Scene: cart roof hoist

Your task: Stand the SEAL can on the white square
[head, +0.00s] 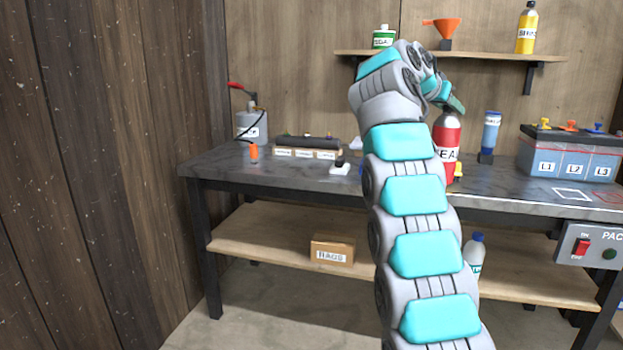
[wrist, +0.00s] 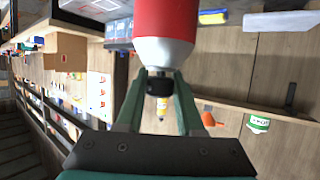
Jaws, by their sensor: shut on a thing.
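The SEAL can (head: 447,135) is red with a white label, partly hidden behind my arm in the head view. My gripper (head: 453,104) is at its top. In the wrist view the red can (wrist: 165,22) has a silver shoulder, and my gripper (wrist: 160,84) is shut on its dark neck. The can looks upright over the bench; I cannot tell whether its base touches. The white square (head: 572,194) is an outline on the bench to the right, bare and apart from the can. Its outline also shows in the wrist view (wrist: 101,5).
A battery box labelled L1, L2, L3 (head: 567,160) stands behind the white square, with a red outline (head: 608,197) beside it. A blue bottle (head: 491,133) stands between can and box. A switch box (head: 588,246) is on the bench front. A shelf (head: 480,57) hangs above.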

